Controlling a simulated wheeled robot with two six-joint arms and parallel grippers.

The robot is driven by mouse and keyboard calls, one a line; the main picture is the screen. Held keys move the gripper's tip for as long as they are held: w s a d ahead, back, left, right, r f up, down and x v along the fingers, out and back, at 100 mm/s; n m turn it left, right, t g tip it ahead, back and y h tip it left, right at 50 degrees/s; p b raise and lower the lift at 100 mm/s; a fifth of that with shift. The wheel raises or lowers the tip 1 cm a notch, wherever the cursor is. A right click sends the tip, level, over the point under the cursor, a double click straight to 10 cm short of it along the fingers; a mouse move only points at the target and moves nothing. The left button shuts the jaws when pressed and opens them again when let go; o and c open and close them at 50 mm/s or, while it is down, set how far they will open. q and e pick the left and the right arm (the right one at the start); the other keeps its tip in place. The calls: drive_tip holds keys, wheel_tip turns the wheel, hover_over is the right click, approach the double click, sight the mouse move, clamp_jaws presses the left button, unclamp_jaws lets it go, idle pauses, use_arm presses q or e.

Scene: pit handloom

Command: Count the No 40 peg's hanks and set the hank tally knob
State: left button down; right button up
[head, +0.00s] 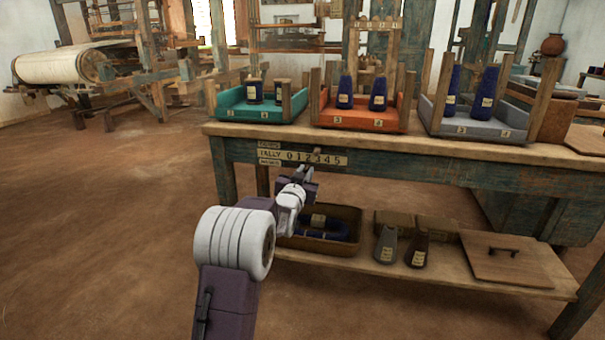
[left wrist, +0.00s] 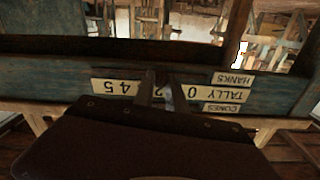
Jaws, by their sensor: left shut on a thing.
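The tally strip (head: 315,158), numbered 0 to 5, is on the bench's front edge, with small CONES and HANKS plates at its left end. It shows upside down in the left wrist view (left wrist: 117,87). My left gripper (head: 308,175) is at the strip; its fingers (left wrist: 157,90) cover part of the numbers around 2 and 3. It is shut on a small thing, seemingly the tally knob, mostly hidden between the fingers. The knob's exact number cannot be read. Dark blue bundles, perhaps hanks (head: 335,229), lie in a brown tray below. No peg marked No 40 is readable. My right gripper is not in view.
On the bench (head: 440,150) stand a teal tray (head: 258,107), an orange tray (head: 355,119) and a grey tray (head: 470,124) with blue cones. The lower shelf holds a grey cone (head: 387,245), a dark cone (head: 417,249) and a lid (head: 506,262). Floor at left is clear.

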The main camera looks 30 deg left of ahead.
use_arm(q)
drive_tip(key=shift+r, duration=0.1)
drive_tip(key=c, duration=1.3)
unclamp_jaws()
drive_tip(key=shift+w, duration=0.1)
drive_tip(key=shift+c, duration=0.2)
drive_tip(key=shift+s, duration=0.35)
drive_tip(key=p+v, duration=0.3)
drive_tip(key=v, duration=0.5)
drive_tip(key=shift+s+d, duration=0.15)
drive_tip(key=shift+s, duration=0.05)
